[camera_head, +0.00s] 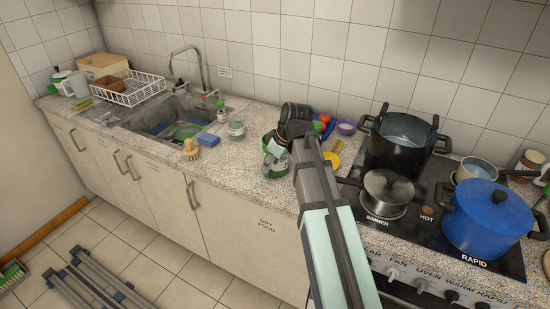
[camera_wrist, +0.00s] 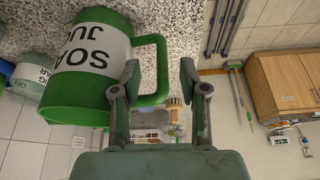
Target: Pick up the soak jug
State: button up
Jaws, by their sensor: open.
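The soak jug (camera_head: 270,168) is green with a white label and stands on the counter left of the stove. My arm partly hides it in the head view. In the wrist view the jug (camera_wrist: 78,117) is close, its label and green handle (camera_wrist: 161,62) facing me. My gripper (camera_wrist: 160,80) is open at the handle. One finger overlaps the opening between handle and jug body, and the other is just outside the handle. I cannot tell whether either finger touches it.
A black pot (camera_head: 400,145), a lidded saucepan (camera_head: 388,188) and a blue pot (camera_head: 487,218) stand on the stove to the right. A purple bowl (camera_head: 346,127) is behind my arm. A glass jar (camera_head: 236,129), wooden brush (camera_head: 191,149) and blue sponge (camera_head: 208,139) lie left, near the sink (camera_head: 160,118).

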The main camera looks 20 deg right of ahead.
aim_at(266, 177)
jog(key=shift+a+p+x, duration=0.1)
jog(key=shift+p+x, duration=0.3)
jog(key=shift+x, duration=0.8)
jog(key=shift+a+p+x, duration=0.15)
jog(key=shift+p+x, duration=0.25)
jog(key=shift+x, duration=0.8)
jog(key=shift+r, duration=0.1)
grip_shut()
